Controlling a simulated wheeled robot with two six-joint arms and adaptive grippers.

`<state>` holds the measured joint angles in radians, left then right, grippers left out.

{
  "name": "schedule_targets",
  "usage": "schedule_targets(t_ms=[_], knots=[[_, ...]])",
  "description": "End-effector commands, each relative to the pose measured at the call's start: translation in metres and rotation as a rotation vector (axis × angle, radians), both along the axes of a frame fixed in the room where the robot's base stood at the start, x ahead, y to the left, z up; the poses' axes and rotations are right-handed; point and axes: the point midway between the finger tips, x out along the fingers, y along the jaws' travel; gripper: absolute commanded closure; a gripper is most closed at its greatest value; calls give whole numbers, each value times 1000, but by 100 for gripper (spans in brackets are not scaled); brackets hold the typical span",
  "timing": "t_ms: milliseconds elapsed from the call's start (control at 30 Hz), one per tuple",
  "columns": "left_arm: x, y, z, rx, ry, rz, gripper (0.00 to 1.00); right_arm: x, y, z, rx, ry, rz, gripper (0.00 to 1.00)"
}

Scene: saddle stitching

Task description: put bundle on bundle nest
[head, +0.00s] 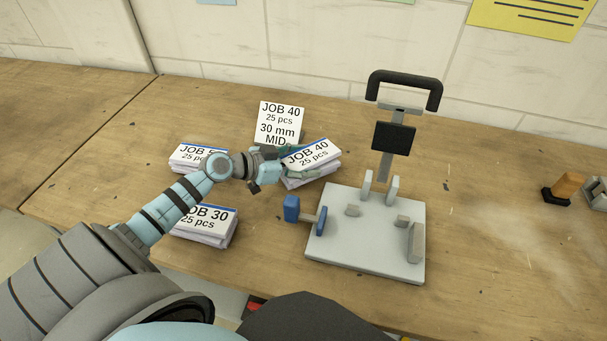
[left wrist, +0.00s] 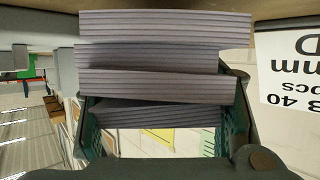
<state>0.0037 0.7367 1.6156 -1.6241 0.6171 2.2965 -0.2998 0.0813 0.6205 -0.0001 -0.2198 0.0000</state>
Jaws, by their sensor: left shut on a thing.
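The JOB 40 bundle (head: 313,154) is a stack of paper with a white, blue-edged label. My left gripper (head: 284,167) is shut on it from the left, just left of the grey fixture. In the left wrist view the bundle's layered grey page edges (left wrist: 160,85) show between the green fingers (left wrist: 158,118). I cannot tell whether the bundle touches the table. The grey plate (head: 345,255), with small posts, a blue clamp (head: 305,214) and a black-handled lever (head: 395,135), appears to hold the bundle nest. I see no bundle on it. My right gripper is not in view.
A JOB 30 bundle (head: 207,222) lies below my left forearm, and another labelled bundle (head: 190,155) lies behind it. A JOB 40, 30 mm MID card (head: 281,120) stands behind the held bundle. An orange-handled tool (head: 568,186) lies at the far right.

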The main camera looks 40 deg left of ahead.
Motion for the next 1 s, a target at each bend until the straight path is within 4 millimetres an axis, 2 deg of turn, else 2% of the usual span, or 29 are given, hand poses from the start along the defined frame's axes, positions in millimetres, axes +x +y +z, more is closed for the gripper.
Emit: schedule_targets(t_ms=[33, 100, 433, 467, 567, 933, 1000], knots=[[0, 0, -15, -2, 0, 1, 85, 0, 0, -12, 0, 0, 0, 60], [0, 0, -21, -1, -2, 0, 85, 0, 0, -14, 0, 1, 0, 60], [0, 0, -21, -1, 0, 0, 85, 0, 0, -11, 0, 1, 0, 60], [0, 0, -22, 0, 1, 0, 37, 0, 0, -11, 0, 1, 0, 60], [0, 0, -21, 0, 1, 0, 22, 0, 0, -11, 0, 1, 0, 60], [-1, 0, -18, 2, 0, -1, 22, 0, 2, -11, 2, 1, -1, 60], [-7, 4, -16, 3, 2, -1, 22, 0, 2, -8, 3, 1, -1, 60]])
